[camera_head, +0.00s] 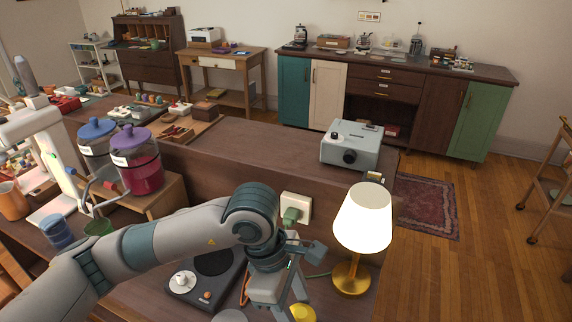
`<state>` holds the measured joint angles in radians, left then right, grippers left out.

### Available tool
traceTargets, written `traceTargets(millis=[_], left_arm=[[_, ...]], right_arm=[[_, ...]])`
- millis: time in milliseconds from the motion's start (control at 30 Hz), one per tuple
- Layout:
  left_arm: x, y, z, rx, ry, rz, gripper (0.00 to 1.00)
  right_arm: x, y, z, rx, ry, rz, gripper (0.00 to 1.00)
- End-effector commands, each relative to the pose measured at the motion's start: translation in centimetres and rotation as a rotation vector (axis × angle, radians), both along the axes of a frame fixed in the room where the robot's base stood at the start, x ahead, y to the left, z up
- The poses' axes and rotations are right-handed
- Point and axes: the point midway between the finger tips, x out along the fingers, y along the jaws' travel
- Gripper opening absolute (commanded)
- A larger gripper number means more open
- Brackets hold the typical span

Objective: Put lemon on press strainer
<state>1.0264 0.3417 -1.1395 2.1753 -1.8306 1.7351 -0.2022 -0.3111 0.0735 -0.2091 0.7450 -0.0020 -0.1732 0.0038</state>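My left gripper (289,300) reaches in from the left and points down near the bottom edge, over the front of the wooden counter. A yellow lemon (303,314) shows right at its fingertips, partly cut off by the frame's lower edge. I cannot tell whether the fingers are around the lemon or only beside it. I cannot make out a press strainer for certain; a grey round thing (230,316) is partly visible left of the gripper. My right gripper is not in view.
A lit lamp (363,222) stands close to the right of the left gripper. A black hot-plate-like device (205,283) with knobs lies to its left. Two lidded jars (138,160) stand on a wooden stand at left. A projector (351,146) sits on the raised ledge behind.

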Motion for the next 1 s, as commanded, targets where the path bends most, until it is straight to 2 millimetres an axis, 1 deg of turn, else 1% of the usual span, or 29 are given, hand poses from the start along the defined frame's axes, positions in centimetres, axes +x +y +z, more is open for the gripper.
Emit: traceTargets(millis=[33, 400, 567, 1000], left_arm=[[0.4, 0.9, -0.1, 0.001, 0.001, -0.034, 0.21], [2.2, 6.7, -0.7, 0.002, 0.0, -0.369, 0.21], [2.8, 9.3, -0.7, 0.002, 0.001, -0.521, 0.21], [3.8, 17.1, -0.2, 0.002, -0.001, -0.963, 0.21]], right_arm=[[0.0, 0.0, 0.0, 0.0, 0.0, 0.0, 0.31], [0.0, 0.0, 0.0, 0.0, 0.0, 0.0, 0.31], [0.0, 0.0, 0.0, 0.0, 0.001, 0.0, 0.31], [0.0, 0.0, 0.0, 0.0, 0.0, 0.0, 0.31]])
